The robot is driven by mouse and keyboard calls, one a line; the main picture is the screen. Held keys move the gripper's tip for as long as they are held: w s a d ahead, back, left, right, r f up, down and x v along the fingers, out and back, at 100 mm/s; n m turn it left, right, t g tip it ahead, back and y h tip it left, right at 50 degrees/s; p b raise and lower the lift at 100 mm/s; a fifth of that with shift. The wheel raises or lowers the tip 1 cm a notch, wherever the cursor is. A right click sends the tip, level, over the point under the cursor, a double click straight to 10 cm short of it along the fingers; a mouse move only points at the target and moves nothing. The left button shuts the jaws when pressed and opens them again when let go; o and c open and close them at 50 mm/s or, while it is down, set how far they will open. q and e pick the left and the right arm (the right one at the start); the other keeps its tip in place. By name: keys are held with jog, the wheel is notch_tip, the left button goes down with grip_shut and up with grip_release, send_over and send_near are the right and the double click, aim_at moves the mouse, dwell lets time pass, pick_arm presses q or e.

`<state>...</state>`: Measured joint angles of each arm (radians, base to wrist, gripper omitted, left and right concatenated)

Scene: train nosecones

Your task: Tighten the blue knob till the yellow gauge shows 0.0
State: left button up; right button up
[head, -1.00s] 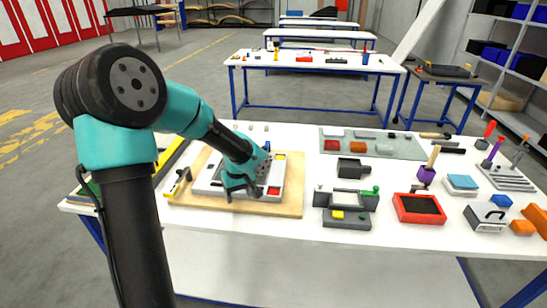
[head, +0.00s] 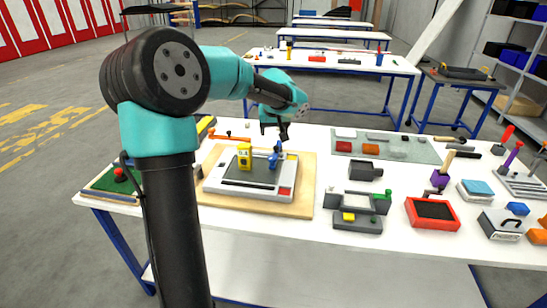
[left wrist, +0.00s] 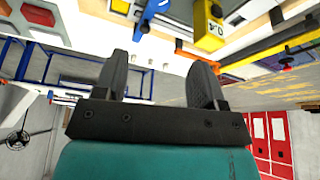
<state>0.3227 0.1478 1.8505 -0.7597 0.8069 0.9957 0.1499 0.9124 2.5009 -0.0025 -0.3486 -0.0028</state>
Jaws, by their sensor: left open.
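The yellow gauge (head: 244,156) stands upright on the grey and white base plate (head: 222,184). The blue knob (head: 276,156) stands on the same plate, to the right of the gauge. In the left wrist view, the gauge (left wrist: 207,22) shows small dark digits that I cannot read surely, and the blue knob (left wrist: 148,16) is at the top. My left gripper (head: 275,130) is above and behind the knob, apart from it. Its two fingers (left wrist: 158,82) are spread and empty in the left wrist view. My right gripper is not in view.
The base plate lies on a wooden board (head: 306,184). A grey fixture with a green knob (head: 381,196) and a red tray (head: 413,222) stand to the right. An orange-red handle (head: 230,137) lies behind the plate.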

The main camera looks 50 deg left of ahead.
aim_at(272, 157)
pick_arm(q)
jog(key=x, duration=1.6)
jog(key=shift+f, duration=0.4)
jog(key=shift+c, duration=0.4)
jog(key=c, duration=0.8)
